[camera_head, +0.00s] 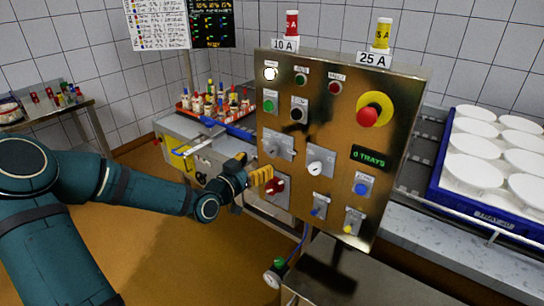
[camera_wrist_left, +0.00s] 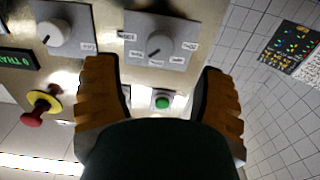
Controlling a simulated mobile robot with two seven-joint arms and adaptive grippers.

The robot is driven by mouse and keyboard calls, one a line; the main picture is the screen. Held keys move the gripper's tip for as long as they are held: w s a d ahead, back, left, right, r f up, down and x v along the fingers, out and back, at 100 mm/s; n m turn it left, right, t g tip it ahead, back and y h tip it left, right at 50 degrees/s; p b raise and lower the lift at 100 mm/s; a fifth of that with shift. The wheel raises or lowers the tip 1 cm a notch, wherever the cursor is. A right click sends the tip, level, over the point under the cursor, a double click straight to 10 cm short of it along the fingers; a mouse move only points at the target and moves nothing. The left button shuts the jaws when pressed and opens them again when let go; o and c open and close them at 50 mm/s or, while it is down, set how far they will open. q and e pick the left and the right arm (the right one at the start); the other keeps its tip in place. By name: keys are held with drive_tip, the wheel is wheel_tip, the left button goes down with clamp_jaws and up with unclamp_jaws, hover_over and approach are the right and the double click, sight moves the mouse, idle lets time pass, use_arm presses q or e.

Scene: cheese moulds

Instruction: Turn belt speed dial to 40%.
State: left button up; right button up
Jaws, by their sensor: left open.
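The right dial (camera_head: 315,168) shows at the wrist view's upper left (camera_wrist_left: 52,33). The labels are too small to tell which is belt speed, and I cannot read either setting. My left gripper (camera_head: 262,176) is open and empty in front of the panel, just below the left dial in the head view. In the wrist view its fingers (camera_wrist_left: 156,78) stand apart, framing the left dial without visibly touching it.
A red rotary switch (camera_head: 276,186) is close beside the gripper. A green button (camera_head: 270,105), a red emergency stop (camera_head: 368,116), a "0 TRAYS" display (camera_head: 369,158) and a blue button (camera_head: 363,184) share the panel. A blue crate (camera_head: 436,190) of white moulds stands right.

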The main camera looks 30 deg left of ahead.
sight(270, 153)
use_arm(q)
drive_tip(key=w, duration=0.2)
drive_tip(key=w+b, duration=0.1)
drive_tip(key=w, duration=0.4)
drive_tip(key=shift+w+d, duration=0.3)
drive_tip(key=c, duration=1.2)
